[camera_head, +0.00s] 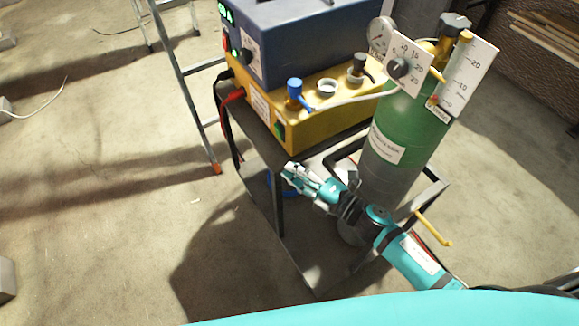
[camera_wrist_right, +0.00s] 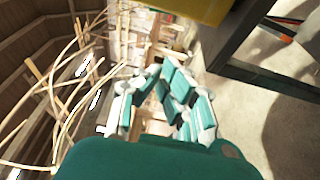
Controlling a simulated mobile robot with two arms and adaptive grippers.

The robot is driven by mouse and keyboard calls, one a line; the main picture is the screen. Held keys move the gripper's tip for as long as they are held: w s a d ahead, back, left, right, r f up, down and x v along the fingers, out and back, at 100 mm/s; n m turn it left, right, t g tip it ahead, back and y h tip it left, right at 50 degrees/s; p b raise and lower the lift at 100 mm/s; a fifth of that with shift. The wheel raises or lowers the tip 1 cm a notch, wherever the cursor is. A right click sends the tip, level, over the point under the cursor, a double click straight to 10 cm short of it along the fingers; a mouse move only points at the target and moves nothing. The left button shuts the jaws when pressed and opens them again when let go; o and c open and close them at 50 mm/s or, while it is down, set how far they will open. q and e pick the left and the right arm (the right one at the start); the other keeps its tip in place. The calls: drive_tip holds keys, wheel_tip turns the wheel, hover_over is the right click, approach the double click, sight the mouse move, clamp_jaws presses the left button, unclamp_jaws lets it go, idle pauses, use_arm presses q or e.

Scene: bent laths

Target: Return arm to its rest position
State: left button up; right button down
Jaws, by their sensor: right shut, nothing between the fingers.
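My right arm (camera_head: 408,258), teal and black, comes in from the lower right and reaches left, low in front of the green gas cylinder (camera_head: 408,120). My right gripper (camera_head: 287,172) is shut and empty beside the cart, below the yellow welding machine base. In the right wrist view its teal and white fingers (camera_wrist_right: 162,70) come together with nothing held between them. My left gripper is not in view.
The cart (camera_head: 300,262) carries the yellow and blue welding machine (camera_head: 315,112) and the cylinder. A yellow hook (camera_head: 433,228) sticks out close to my forearm. A metal ladder (camera_head: 185,85) stands behind left. Bent laths (camera_wrist_right: 60,95) fill the wrist view's left. The floor (camera_head: 90,230) at left is mostly clear.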

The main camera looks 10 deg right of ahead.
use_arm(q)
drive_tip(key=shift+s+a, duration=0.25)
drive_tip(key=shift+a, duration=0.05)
